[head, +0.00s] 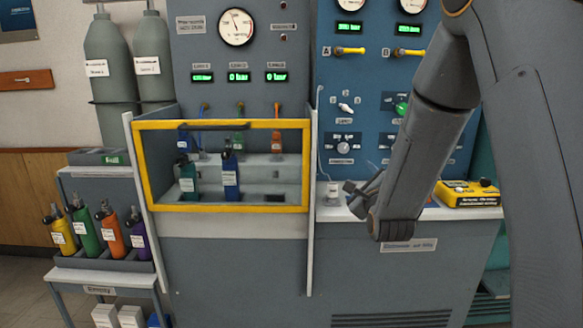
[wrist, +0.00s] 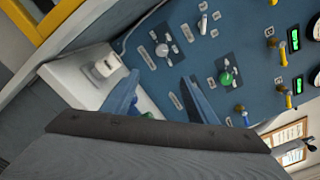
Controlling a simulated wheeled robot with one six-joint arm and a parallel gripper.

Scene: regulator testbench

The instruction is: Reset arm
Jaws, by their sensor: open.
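My gripper (head: 360,194) is at the front of the blue panel (head: 338,112) in the head view, partly hidden behind my own arm link. In the wrist view its two fingers stand apart with nothing between them (wrist: 160,92). The wrist view, tilted, shows the blue panel (wrist: 190,60) with knobs, a green button (wrist: 226,78) and yellow-handled valves beyond the fingers. A small white object (wrist: 107,65) sits on the white ledge left of the fingers, apart from them. It also shows in the head view (head: 333,194).
A yellow-framed case (head: 222,209) holds a green and a blue bottle, left of my gripper. A yellow box (head: 468,194) rests on the ledge to the right. A cart (head: 105,277) with several coloured bottles stands at the left. Two grey cylinders (head: 108,60) stand behind it.

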